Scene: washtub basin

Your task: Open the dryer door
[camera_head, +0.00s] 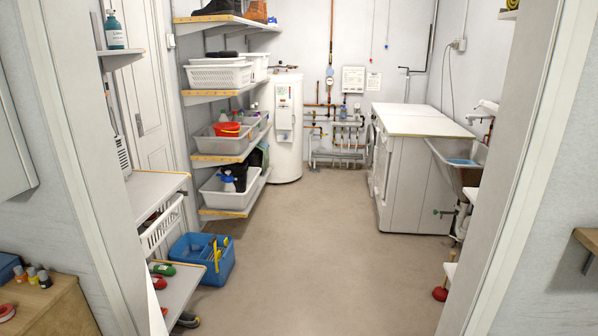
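A pair of white front-loading machines (414,185) stands against the right wall of the room, beyond the doorway, under a pale worktop (415,122). Their fronts face left and show only at a steep angle. A dark, rounded door edge (370,142) shows on the far machine's front. I cannot tell which machine is the dryer, and the angle hides whether its door is open or shut. Neither of my grippers is in view.
A doorway frames the room; its right jamb (530,170) is close. Bare floor (315,240) runs up the middle. A blue crate (202,260) and shelves with white bins (221,142) line the left. A sink (458,162) and red plunger (440,293) are at right.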

